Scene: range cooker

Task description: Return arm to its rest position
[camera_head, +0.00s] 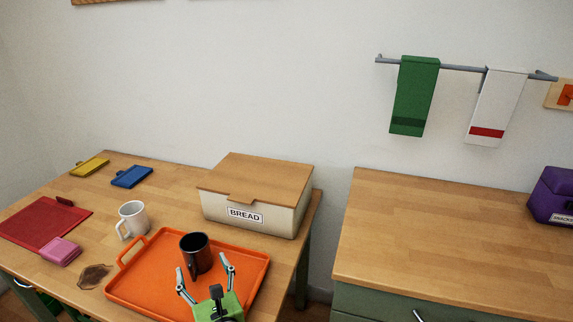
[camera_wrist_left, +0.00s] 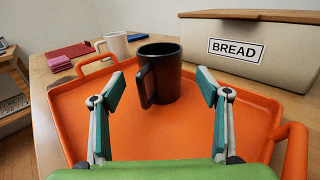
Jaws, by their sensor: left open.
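My left gripper (camera_head: 205,276) is open and empty over the orange tray (camera_head: 140,290), with its fingers spread. In the left wrist view its two teal-padded fingers (camera_wrist_left: 160,95) stand apart, one on each side of the view. A black mug (camera_head: 195,253) stands upright on the tray just beyond the fingertips, its handle toward the gripper. In the left wrist view the black mug (camera_wrist_left: 165,75) appears between and beyond the fingers, and I see no contact. My right gripper is not in view.
A bread box (camera_head: 255,190) stands behind the tray. A white mug (camera_head: 132,218), a pink block (camera_head: 60,252), a red mat (camera_head: 40,222) and a brown stain (camera_head: 94,276) lie left of it.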

